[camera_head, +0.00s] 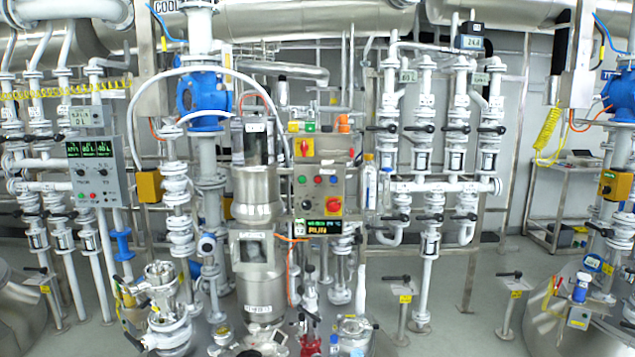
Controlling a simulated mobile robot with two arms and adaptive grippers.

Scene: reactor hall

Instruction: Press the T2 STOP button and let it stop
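A steel control panel (318,188) stands in the middle of the view, with small green, blue and red buttons in a row. A larger red knob (334,205) sits below them at the right. A dark display (324,226) with green and orange characters is beneath. A second grey panel (92,172) at the left has a lit display on top, two dials and small coloured buttons near its lower edge. The labels are too small to read, so I cannot tell which button is T2 STOP. Neither of my grippers shows in this view.
A red switch on a yellow plate (303,147) is above the central panel. A steel vessel (257,192) stands left of it. White pipes with black-handled valves (428,130) fill the wall to the right. Bare grey floor (470,325) shows at the lower right.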

